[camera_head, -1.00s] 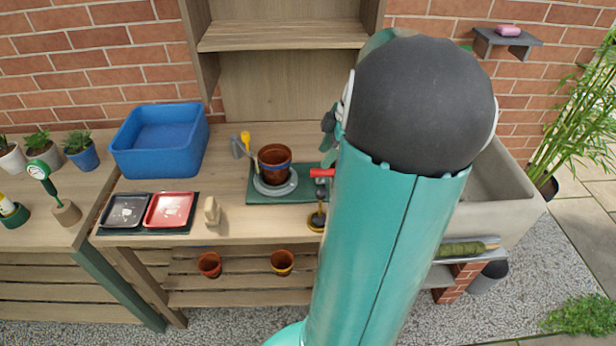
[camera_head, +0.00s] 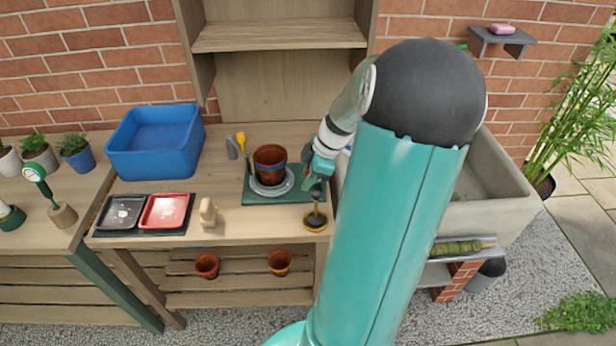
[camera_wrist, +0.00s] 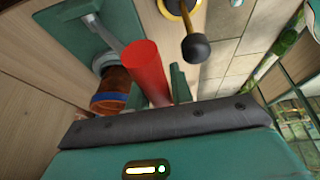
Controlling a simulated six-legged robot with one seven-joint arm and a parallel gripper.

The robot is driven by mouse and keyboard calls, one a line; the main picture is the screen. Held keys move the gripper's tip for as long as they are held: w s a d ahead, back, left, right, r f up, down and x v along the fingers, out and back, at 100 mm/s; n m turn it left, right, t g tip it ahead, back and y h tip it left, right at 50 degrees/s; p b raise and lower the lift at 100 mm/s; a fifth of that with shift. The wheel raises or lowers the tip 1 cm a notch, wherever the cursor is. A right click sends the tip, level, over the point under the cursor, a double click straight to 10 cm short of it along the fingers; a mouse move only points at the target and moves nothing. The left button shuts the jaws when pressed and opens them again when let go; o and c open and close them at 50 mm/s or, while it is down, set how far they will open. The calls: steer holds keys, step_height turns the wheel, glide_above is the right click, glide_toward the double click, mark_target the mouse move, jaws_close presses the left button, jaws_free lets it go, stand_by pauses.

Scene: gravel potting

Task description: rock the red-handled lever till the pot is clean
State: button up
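The brown pot (camera_head: 270,158) with a blue band stands upright on a grey round seat (camera_head: 272,186) on the green base plate (camera_head: 290,193). Its wall looks dark in places; I cannot tell how clean it is. It also shows in the wrist view (camera_wrist: 112,88). The lever's red handle (camera_wrist: 146,70) on its grey arm (camera_wrist: 106,32) shows in the wrist view, right in front of my palm, with green finger parts beside it. My gripper (camera_head: 314,178) is at the plate's right end and hides the handle in the head view. Whether the fingers grip it is unclear.
A yellow-rimmed black item with an upright handle (camera_head: 315,219) stands at the bench's front edge, close to my gripper; its dark knob shows in the wrist view (camera_wrist: 196,47). A blue bin (camera_head: 155,150), two trays (camera_head: 165,211) and a wooden block (camera_head: 208,212) are left. A sink lies right.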

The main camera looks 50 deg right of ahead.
jaws_close()
steer(key=shift+w+r, duration=0.1)
steer(key=w+d+m+g+y, duration=0.1)
steer(key=w+d+g+y, duration=0.2)
steer(key=w+d, duration=0.9)
steer(key=shift+d+g+y, duration=0.4)
steer(key=shift+d+y, duration=0.3)
steer(key=shift+d, duration=0.1)
stand_by(0.5)
